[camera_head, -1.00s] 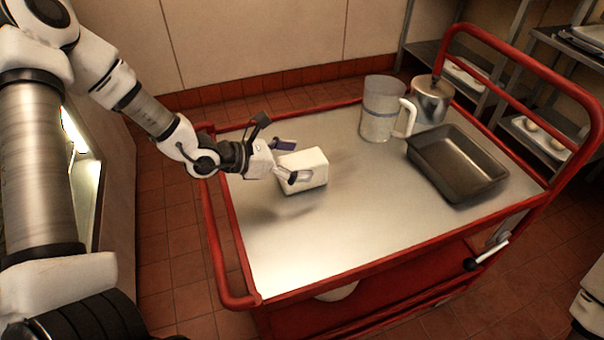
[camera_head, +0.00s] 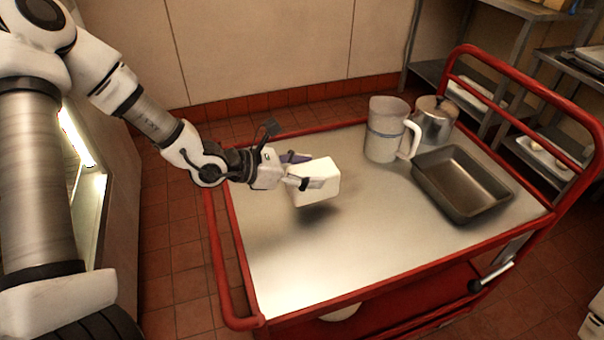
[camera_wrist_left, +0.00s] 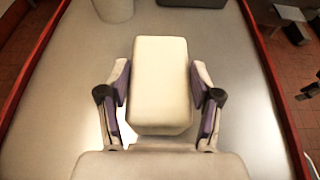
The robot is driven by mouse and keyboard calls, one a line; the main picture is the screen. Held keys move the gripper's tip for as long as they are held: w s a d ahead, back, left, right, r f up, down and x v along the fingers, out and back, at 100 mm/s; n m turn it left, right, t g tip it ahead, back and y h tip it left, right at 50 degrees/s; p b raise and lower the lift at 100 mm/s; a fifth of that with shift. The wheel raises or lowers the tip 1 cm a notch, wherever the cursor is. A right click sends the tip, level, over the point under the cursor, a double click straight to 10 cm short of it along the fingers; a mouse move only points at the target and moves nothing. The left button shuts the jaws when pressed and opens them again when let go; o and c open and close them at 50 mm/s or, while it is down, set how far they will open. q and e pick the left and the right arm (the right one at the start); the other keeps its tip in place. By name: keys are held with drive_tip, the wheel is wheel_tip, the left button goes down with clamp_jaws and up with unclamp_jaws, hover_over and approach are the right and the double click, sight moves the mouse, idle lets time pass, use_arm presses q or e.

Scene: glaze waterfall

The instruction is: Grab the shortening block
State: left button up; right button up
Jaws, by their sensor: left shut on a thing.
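The shortening block (camera_head: 318,184) is a white, rounded rectangular block. My left gripper (camera_head: 303,170) is shut on it and holds it slightly tilted above the cart's metal top, with a shadow below. In the left wrist view the block (camera_wrist_left: 160,80) sits between the two purple-padded fingers of my left gripper (camera_wrist_left: 160,90), one on each side. My right gripper is not in the head view.
The red-framed cart has a bare metal top (camera_head: 300,265). A measuring jug (camera_head: 386,130), a metal pot (camera_head: 434,122) and a dark rectangular pan (camera_head: 462,182) stand toward its right side. Shelves (camera_head: 510,60) stand behind. The cart's front middle is clear.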

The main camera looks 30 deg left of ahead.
use_arm(q)
drive_tip(key=s+d+b, duration=0.1)
drive_tip(key=s+d, duration=0.1)
drive_tip(key=d, duration=0.5)
drive_tip(key=s+d+r+b, duration=0.1)
drive_tip(key=d, duration=0.6)
drive_tip(key=shift+s, duration=0.4)
